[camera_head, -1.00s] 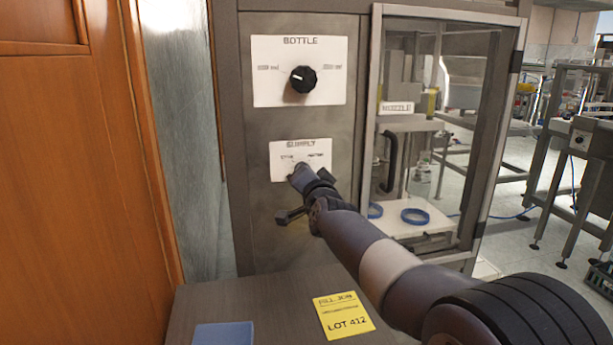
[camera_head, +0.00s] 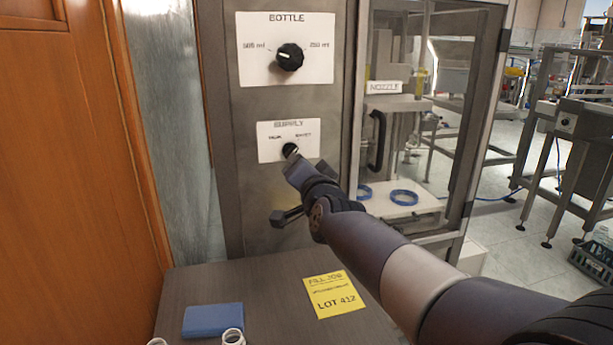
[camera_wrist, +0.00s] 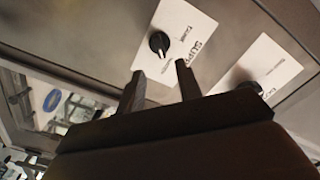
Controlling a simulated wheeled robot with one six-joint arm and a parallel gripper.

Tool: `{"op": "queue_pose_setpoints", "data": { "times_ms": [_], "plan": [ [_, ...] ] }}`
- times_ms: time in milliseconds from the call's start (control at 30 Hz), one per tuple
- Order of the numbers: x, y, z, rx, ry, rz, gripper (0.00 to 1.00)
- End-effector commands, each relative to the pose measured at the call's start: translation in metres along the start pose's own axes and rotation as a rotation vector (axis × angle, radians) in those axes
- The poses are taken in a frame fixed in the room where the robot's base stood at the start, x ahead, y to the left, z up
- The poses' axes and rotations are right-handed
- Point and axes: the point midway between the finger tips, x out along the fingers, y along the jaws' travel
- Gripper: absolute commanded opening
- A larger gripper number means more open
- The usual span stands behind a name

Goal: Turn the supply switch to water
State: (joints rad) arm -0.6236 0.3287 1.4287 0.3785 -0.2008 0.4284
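The supply switch (camera_head: 290,149) is a small black knob on a white SUPPLY plate (camera_head: 313,142), low on the grey cabinet front. Its two label words are too blurred to read surely. In the wrist view the knob (camera_wrist: 159,42) has a white mark at its lower edge, seemingly up and right on the plate. My gripper (camera_head: 297,171) is just below the knob in the head view. In the wrist view my gripper (camera_wrist: 157,76) is open and empty, its fingers apart on either side below the knob, not visibly touching it.
A BOTTLE plate with a larger black knob (camera_head: 290,57) is above. A glass-fronted nozzle compartment with blue rings (camera_head: 404,197) is to the right. Below, a dark table (camera_head: 260,270) holds a yellow LOT 412 card (camera_head: 335,294), a blue block (camera_head: 212,320) and white bottle tops (camera_head: 232,337).

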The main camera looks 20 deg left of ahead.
Motion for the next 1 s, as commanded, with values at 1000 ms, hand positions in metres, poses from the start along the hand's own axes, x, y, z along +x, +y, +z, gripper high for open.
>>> {"op": "queue_pose_setpoints", "data": {
  "times_ms": [1000],
  "plan": [
    [-0.001, 0.001, 0.001, 0.001, -0.001, 0.001, 0.34]
  ]
}}
